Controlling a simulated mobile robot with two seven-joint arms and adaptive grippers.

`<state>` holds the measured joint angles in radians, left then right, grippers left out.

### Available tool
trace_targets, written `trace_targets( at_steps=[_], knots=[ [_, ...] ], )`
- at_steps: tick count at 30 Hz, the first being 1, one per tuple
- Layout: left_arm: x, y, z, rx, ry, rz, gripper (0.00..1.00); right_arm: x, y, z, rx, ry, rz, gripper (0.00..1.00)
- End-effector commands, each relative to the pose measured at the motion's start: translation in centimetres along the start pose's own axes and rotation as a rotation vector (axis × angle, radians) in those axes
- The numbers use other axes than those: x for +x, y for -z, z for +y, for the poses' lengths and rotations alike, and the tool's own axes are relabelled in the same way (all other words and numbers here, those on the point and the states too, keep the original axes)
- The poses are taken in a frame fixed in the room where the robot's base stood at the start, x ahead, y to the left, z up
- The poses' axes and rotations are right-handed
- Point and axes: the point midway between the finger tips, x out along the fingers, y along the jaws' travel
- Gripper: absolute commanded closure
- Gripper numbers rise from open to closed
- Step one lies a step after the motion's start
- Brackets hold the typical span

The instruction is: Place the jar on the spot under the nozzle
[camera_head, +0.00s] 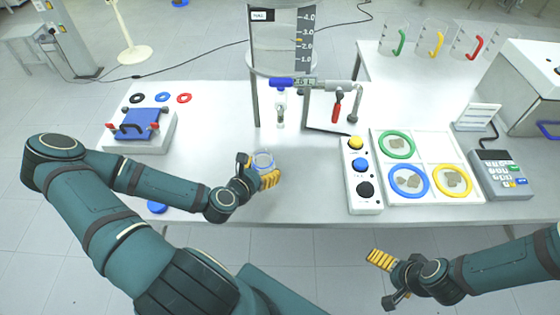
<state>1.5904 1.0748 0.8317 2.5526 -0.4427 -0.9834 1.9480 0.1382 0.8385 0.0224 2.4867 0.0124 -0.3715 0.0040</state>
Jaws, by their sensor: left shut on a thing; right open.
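A small clear glass jar (263,160) is between the yellow-tipped fingers of my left gripper (257,170), which is shut on it. The jar is over the front-middle part of the white table, and whether it touches the top is unclear. The nozzle (280,118) hangs below the blue-handled valve (281,83) of the glass reactor (275,48), behind and slightly right of the jar. I cannot make out a marked spot under the nozzle. My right gripper (381,268) is open and empty, in front of the table's edge at lower right.
A button box (361,175) and a tray with green, blue and yellow rings (428,137) stand right of the jar. A keypad device (500,175) is further right. A blue-topped device (138,125) stands at left. The tabletop between the jar and nozzle looks clear.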

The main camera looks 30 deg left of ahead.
Motion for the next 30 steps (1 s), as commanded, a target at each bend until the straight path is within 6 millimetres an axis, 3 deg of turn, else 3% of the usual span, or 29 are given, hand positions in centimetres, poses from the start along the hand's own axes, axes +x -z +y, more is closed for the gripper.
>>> trace_targets(
  at_steps=[1,4,12,21,27,30],
  knots=[
    [1.0,0.2,0.1,0.006,0.000,-0.003,0.74,1.4,-0.2,0.5,0.000,-0.002,-0.001,0.00],
    [2.3,-0.5,0.0,0.006,0.001,-0.005,0.74,2.9,-0.4,1.0,0.000,-0.005,-0.001,0.00],
    [7.0,-3.0,0.0,0.001,0.000,-0.002,0.74,2.1,-0.2,0.7,0.000,-0.005,0.000,0.00],
    [9.1,-3.8,0.0,0.001,0.000,-0.002,0.74,2.1,-0.3,0.7,-0.001,-0.004,0.000,0.00],
    [10.3,-0.8,0.0,-0.003,0.000,0.001,0.74,2.8,-0.4,0.9,-0.001,-0.005,-0.001,0.00],
    [10.4,-0.4,0.0,-0.001,-0.001,0.000,0.74,2.8,-0.4,0.9,-0.001,-0.005,-0.002,0.00]
  ],
)
